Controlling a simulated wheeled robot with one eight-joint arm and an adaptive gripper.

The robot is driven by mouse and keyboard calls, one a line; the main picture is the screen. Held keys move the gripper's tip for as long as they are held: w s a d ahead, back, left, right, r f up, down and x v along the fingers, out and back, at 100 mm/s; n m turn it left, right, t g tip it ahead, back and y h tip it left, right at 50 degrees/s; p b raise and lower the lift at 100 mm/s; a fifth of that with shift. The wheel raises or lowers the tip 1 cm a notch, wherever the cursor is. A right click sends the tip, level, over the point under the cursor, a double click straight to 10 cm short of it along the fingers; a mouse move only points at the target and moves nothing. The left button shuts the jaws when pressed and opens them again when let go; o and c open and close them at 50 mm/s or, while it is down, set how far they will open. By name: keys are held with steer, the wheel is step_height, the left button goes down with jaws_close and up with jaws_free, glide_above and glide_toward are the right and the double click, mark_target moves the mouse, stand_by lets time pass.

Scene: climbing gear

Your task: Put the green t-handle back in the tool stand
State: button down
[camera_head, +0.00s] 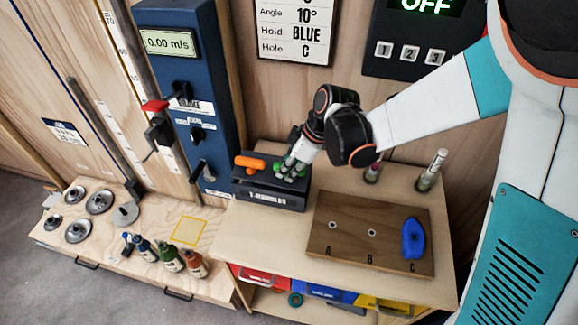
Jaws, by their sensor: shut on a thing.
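The dark tool stand (262,195), with a white label on its front, sits at the back left of the wooden bench. An orange t-handle (249,162) stands in its left part. My gripper (290,169) is over the right part of the stand, pointing down, and is shut on the green t-handle (278,168). Green shows on both sides of my fingers. The fingers hide most of the handle, and its shaft is hidden, so I cannot tell how deep it sits in the stand.
A brown board (345,240) marked A, B, C lies right of the stand, with a blue hold (413,239) at C. Metal posts (432,170) stand behind it. A blue column (195,95) with levers rises left of the stand. Bench surface (260,238) before the stand is clear.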

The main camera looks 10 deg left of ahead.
steer(key=c, duration=1.4)
jaws_free()
steer(key=shift+o, duration=0.2)
steer(key=s+v, duration=0.1)
steer(key=v, duration=1.1)
steer(key=s+d+m+t+h+b, duration=0.2)
steer(key=s+d+m+t, duration=0.1)
steer(key=s+d+m, duration=0.4)
steer(key=s+d+r+m+t+h+b, duration=0.1)
steer(key=s+d+m+t+h+b, duration=0.1)
steer(key=s+d+m, duration=0.5)
steer(key=d+m+t, duration=0.1)
steer(key=d+m, duration=0.1)
steer(key=d, duration=0.4)
steer(key=shift+d+t+h, duration=0.3)
